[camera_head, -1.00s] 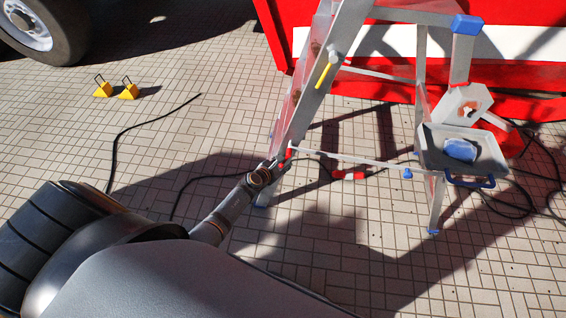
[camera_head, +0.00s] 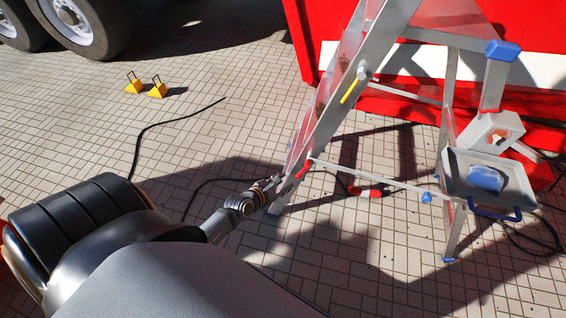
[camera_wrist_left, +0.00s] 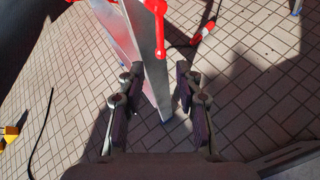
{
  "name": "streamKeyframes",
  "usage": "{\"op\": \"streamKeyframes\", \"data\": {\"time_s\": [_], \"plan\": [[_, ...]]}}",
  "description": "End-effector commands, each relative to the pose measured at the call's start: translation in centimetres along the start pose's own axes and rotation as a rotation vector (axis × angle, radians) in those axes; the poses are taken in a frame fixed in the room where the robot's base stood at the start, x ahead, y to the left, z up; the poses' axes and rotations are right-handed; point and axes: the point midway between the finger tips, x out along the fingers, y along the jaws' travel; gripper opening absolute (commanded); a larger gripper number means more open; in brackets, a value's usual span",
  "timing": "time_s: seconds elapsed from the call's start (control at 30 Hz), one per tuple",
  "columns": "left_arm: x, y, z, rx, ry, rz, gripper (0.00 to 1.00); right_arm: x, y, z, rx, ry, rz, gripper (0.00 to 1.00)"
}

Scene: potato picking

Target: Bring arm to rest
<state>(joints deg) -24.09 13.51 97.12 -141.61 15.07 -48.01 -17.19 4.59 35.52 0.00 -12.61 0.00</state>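My left arm comes in from the lower left of the head view and reaches toward the foot of a grey stepladder (camera_head: 345,95). My left gripper (camera_head: 277,183) shows small there, close to the ladder's lower left side. In the wrist view my left gripper (camera_wrist_left: 160,72) has its two dark fingers spread wide, with nothing held. The ladder (camera_wrist_left: 135,60) shows beyond and partly between the fingers; I cannot tell whether they touch it. My right arm and gripper are not in view.
A red object (camera_head: 366,191) lies on the tiles under the ladder. A tray (camera_head: 489,180) with a blue item is on the ladder's right. Yellow chocks (camera_head: 157,90), a black cable (camera_head: 139,145) and large wheels (camera_head: 85,22) are at left. Open tiles lie between.

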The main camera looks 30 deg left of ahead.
Motion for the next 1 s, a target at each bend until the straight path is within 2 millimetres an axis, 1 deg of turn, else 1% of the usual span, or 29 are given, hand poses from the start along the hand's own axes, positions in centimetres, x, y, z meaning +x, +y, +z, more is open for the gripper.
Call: {"op": "streamKeyframes", "data": {"time_s": [0.4, 0.47, 0.53, 0.57, 0.6, 0.67, 0.7, 0.77, 0.8, 0.87, 0.9, 0.97, 1.0], "plan": [[0.1, -0.1, -0.2, -0.020, 0.001, -0.001, 0.35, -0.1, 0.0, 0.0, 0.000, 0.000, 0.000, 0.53], [0.2, -0.3, -0.9, -0.097, 0.006, -0.005, 0.35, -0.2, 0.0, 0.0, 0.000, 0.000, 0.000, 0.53], [0.3, -0.8, -2.5, -0.288, 0.018, -0.008, 0.35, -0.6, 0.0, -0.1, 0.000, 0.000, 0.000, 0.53], [0.4, -1.0, -3.4, -0.403, 0.026, -0.005, 0.35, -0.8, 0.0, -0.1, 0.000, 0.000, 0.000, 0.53], [0.4, -1.4, -5.0, -0.582, 0.040, 0.006, 0.35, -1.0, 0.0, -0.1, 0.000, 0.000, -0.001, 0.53], [0.3, -1.9, -7.9, -0.881, 0.067, 0.044, 0.35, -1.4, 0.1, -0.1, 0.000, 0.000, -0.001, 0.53], [0.0, -2.2, -10.1, -1.084, 0.087, 0.084, 0.35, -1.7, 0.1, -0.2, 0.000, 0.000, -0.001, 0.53], [-0.5, -2.7, -13.5, -1.384, 0.115, 0.163, 0.35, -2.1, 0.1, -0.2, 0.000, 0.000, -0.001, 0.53], [-1.1, -3.2, -15.9, -1.581, 0.133, 0.232, 0.35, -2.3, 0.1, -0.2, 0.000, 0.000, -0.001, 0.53], [-2.5, -4.1, -19.8, -1.867, 0.158, 0.356, 0.35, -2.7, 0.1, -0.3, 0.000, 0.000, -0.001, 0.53], [-3.6, -5.0, -22.4, -2.054, 0.171, 0.457, 0.35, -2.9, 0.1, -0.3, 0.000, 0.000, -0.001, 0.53], [-5.6, -6.6, -26.2, -2.316, 0.181, 0.631, 0.35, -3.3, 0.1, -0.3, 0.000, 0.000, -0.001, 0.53], [-7.1, -7.9, -28.6, -2.476, 0.180, 0.760, 0.35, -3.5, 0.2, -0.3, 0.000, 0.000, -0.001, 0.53]]}}
